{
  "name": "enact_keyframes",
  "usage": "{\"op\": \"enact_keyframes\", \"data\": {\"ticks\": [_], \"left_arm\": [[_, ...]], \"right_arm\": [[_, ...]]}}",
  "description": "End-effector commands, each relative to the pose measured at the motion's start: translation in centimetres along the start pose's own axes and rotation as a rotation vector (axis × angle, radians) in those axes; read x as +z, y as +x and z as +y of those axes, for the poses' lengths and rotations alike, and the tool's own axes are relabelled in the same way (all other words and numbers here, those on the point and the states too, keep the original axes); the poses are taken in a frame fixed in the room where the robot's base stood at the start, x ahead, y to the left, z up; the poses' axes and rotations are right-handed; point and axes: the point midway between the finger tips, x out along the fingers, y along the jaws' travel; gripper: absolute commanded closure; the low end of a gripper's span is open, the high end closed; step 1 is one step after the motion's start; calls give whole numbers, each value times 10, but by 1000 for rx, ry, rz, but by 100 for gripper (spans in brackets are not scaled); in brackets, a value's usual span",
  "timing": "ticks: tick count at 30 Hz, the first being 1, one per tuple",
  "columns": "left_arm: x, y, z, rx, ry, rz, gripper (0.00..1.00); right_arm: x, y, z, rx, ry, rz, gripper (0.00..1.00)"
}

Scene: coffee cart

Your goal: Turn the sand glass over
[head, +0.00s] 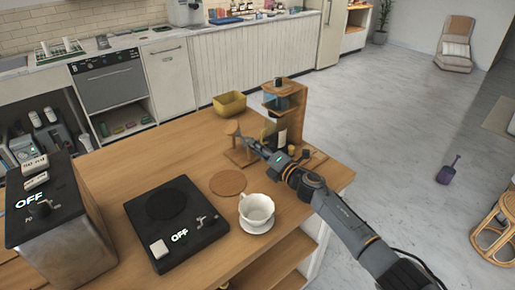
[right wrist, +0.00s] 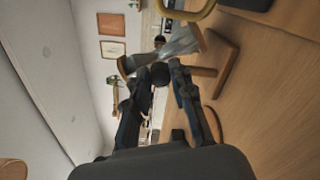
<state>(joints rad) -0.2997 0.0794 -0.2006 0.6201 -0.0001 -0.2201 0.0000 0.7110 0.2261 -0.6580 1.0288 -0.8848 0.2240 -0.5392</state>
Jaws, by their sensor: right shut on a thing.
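The sand glass (right wrist: 178,45) has a grey, clear glass body between wooden ends and shows at the top of the right wrist view. In the head view, its wooden top (head: 232,127) shows at the left of my gripper, above a wooden base (head: 238,158). My right gripper (head: 252,143) reaches in from the right and is shut on the sand glass. Its fingers also show in the right wrist view (right wrist: 160,75), at the side of the glass. Whether the sand glass touches the base is unclear. My left gripper is out of view.
A wooden stand (head: 289,100) with bottles is just behind my gripper. A yellow basket (head: 229,104) stands at the counter's back edge.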

Motion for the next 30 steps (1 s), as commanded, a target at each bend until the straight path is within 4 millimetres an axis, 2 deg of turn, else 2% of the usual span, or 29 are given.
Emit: {"op": "enact_keyframes", "data": {"ticks": [6,7,10,22,26,30], "left_arm": [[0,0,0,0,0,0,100],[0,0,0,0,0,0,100],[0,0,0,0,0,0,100],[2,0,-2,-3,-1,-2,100],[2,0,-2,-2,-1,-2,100],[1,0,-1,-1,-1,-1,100]], "right_arm": [[-1,0,-1,-2,0,1,100],[-1,0,-1,-2,0,1,75],[-1,0,-1,-2,-1,1,54],[0,-4,-1,-2,-2,-1,54],[1,-17,-2,-2,-5,1,54],[0,-42,-3,-4,-5,1,54]]}}
